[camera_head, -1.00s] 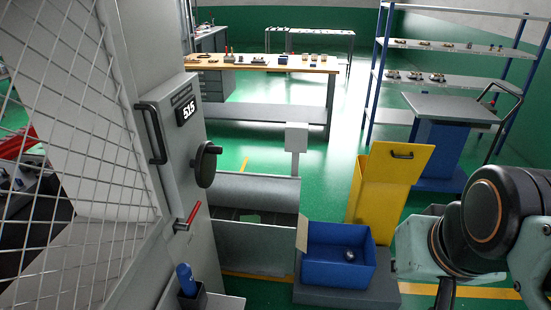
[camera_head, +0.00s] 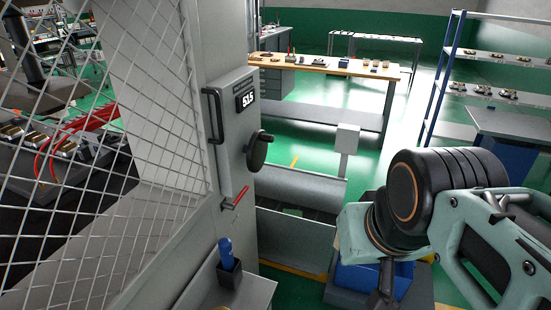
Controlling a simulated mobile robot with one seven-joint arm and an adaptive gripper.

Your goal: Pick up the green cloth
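I cannot make out a green cloth for certain. A small green patch shows in the low grey trough behind the machine; it is too small to tell cloth from floor. My arm reaches in from the right. The dark end below its wrist, my gripper (camera_head: 387,280), hangs over the blue bin (camera_head: 362,280) and partly hides it. Its fingers are too small and dark to tell open from shut.
A grey machine column (camera_head: 215,150) with a mesh guard (camera_head: 120,170) stands left of centre. A blue bottle in a dark holder (camera_head: 229,272) is on a ledge at the front. Behind are a workbench (camera_head: 330,66), a blue-framed shelf (camera_head: 510,95) and green floor.

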